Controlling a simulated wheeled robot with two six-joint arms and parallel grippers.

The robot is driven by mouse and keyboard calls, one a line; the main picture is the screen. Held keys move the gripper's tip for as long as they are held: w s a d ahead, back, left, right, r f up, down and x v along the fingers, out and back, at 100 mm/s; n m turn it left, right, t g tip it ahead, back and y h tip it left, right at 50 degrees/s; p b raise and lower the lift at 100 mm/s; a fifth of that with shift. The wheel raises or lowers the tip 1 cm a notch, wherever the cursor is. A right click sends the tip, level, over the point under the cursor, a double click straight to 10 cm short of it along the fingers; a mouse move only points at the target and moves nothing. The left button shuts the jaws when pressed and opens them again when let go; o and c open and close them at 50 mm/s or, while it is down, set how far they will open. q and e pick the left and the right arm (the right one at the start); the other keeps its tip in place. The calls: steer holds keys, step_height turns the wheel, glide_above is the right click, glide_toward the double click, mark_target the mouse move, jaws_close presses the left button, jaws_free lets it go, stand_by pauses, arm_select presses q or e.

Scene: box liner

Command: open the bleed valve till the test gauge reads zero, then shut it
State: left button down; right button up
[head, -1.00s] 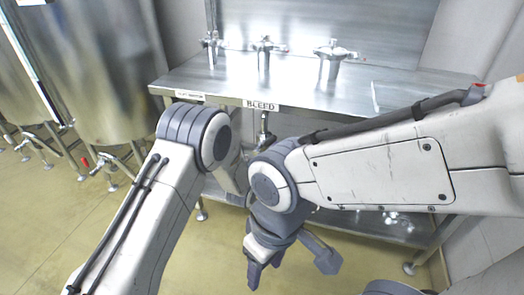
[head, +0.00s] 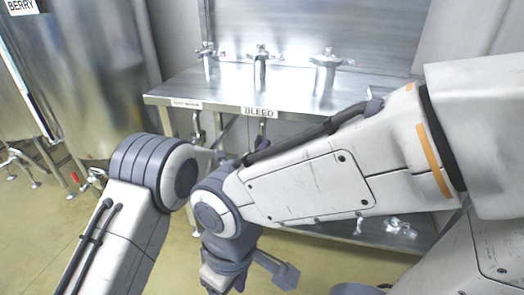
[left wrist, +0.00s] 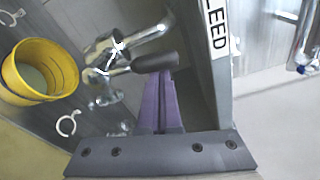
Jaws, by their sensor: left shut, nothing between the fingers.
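The BLEED label (head: 260,112) is on the bench's front edge in the head view; part of it shows in the left wrist view (left wrist: 217,28). In the left wrist view, a chrome valve (left wrist: 150,38) with a dark grip (left wrist: 155,62) is beside that edge. My left gripper (left wrist: 160,82) is shut and empty, its purple fingertips at the grip; I cannot tell if they touch. In the head view my right arm largely hides this spot. My right gripper (head: 222,280) hangs low at the bottom edge, its fingertips cut off. No gauge dial is readable.
Several chrome taps (head: 328,70) stand on the steel bench (head: 300,92). A smaller label (head: 186,104) is on its edge at left. A yellow bucket (left wrist: 14,82) shows in the left wrist view.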

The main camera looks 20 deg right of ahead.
arm_select(q)
steer(key=shift+a, duration=0.1)
stand_by(0.4)
steer(key=s+a+r+n+g+y, duration=0.1)
steer(key=s+a+n+g+y, duration=0.5)
steer(key=s+a+n, duration=0.85)
steer(key=s+a+r+n+g+y, duration=0.2)
steer(key=s+a+n+g+y, duration=0.5)
steer(key=s+a, duration=1.4)
steer(key=s+d+r+h+p, duration=0.1)
steer(key=s+d+r+p, duration=0.1)
steer(key=r+p, duration=1)
steer(key=s+d+r+n+p, duration=0.1)
steer(key=s+d+r+p, duration=0.1)
steer(key=r+p, duration=1)
steer(key=shift+s+d+h+p, duration=0.15)
steer(key=shift+s+h+p, duration=0.05)
steer(key=shift+h+p, duration=0.25)
